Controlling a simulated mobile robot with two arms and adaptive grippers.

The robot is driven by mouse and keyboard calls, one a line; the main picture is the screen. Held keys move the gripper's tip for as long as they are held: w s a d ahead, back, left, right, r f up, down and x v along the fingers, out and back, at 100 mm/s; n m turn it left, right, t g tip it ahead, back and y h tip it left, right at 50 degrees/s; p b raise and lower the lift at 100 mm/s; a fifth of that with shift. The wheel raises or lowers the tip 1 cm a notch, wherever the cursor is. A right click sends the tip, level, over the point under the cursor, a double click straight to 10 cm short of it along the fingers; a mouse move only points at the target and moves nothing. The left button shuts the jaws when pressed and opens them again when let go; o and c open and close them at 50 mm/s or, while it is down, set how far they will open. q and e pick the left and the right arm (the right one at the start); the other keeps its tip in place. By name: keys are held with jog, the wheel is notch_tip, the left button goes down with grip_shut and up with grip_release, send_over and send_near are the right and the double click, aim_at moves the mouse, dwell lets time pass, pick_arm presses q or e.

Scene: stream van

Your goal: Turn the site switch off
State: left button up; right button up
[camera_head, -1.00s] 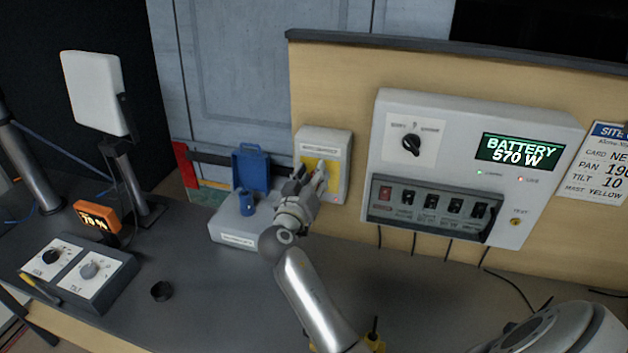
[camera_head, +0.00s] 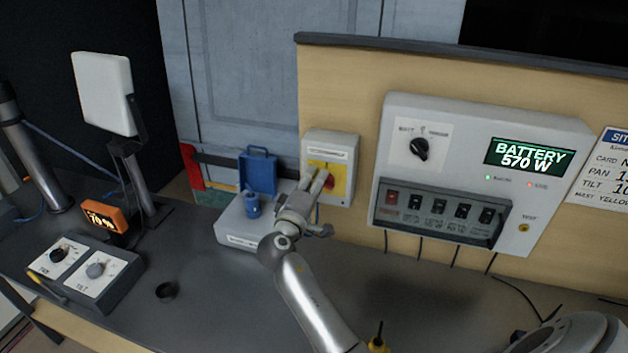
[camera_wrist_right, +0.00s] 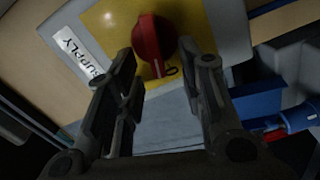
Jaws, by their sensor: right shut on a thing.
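The switch box (camera_head: 343,150) is a pale box with a yellow plate and a red rotary knob (camera_head: 330,183), mounted on the wooden panel. In the right wrist view the red knob (camera_wrist_right: 150,38) shows a white mark at its lower end, and a label beside it reads "SUPPLY". My right gripper (camera_head: 317,180) is at the knob in the head view. The fingers partly cover the knob in the head view. My left gripper is not in view.
A grey control panel (camera_head: 480,118) right of the box has a black knob, several switches and a display reading "BATTERY 570 W". A grey box with a blue lid (camera_head: 258,170) stands close left of my gripper. A knob console (camera_head: 95,285) lies front left.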

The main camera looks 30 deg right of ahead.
jog(key=shift+w+f+n+p, duration=0.15)
jog(key=shift+n+p, duration=0.25)
jog(key=shift+n, duration=1.1)
jog(key=o, duration=1)
jog(key=shift+f, duration=0.2)
jog(key=shift+a, duration=0.1)
jog(key=v, duration=1.2)
jog(key=shift+f, duration=0.1)
